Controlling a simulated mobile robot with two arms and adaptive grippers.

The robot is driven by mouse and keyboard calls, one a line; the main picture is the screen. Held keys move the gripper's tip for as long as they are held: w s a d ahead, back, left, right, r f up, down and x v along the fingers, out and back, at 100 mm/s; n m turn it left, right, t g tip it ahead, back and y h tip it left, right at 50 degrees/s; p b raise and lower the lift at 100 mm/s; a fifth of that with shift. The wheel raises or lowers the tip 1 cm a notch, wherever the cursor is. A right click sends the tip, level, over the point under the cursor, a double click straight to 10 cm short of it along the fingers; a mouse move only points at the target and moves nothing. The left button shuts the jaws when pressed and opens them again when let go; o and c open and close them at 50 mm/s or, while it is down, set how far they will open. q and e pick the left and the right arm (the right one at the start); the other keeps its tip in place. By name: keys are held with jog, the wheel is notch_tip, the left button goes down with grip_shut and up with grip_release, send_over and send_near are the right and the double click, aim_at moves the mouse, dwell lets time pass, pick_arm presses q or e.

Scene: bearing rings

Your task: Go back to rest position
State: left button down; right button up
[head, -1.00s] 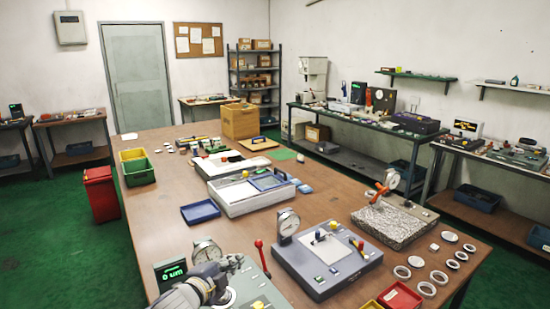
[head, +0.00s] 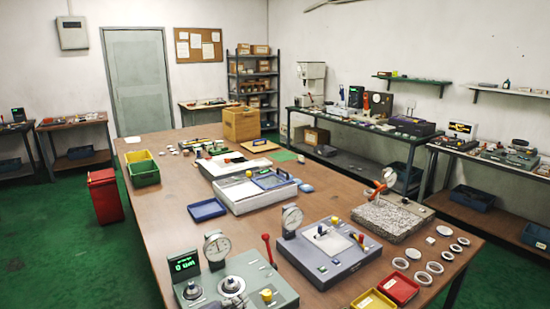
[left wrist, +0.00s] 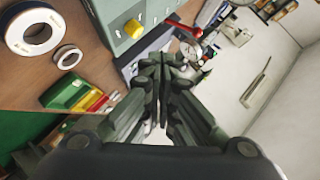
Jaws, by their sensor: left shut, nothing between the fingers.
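My left gripper (left wrist: 160,62) shows in the left wrist view, its dark fingers together with nothing between them. It is apart from the table. Several pale bearing rings (head: 423,279) lie at the right front of the table in the head view. A large ring (left wrist: 33,32) and a smaller ring (left wrist: 68,57) show at the upper left of the left wrist view. The grey gauge station (head: 240,270), with a dial and a green-lit display, stands at the front left. My right gripper is in neither view.
The brown table (head: 165,215) has free room at its left side. A second gauge plate (head: 325,275), a granite block (head: 393,220), a red tray (head: 400,290), a yellow tray (head: 373,301) and a blue tray (head: 207,210) stand on it. A red bin (head: 105,197) is on the floor.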

pick_arm(q)
jog(key=s+a+f+n+g+y, duration=0.2)
jog(key=s+a+f+n+g, duration=0.15)
jog(key=s, duration=0.85)
jog(key=s+a+f+n+g+y, duration=0.1)
jog(key=s+a+f+n+g, duration=0.25)
jog(key=s, duration=0.85)
jog(key=s+a+f+n+g+y, duration=0.2)
jog(key=s+a+f+n, duration=0.3)
jog(key=s, duration=0.7)
notch_tip(320, 180, down, 27)
jog(key=s+d+g+b, duration=0.1)
jog(key=s, duration=0.2)
jog(key=s+a+f+g+b, duration=0.1)
jog(key=s+a+f, duration=0.1)
jog(key=s+f, duration=1.3)
jog(key=shift+s+a+f+n, duration=0.25)
jog(key=shift+s+a+n, duration=0.05)
jog(key=shift+s, duration=0.3)
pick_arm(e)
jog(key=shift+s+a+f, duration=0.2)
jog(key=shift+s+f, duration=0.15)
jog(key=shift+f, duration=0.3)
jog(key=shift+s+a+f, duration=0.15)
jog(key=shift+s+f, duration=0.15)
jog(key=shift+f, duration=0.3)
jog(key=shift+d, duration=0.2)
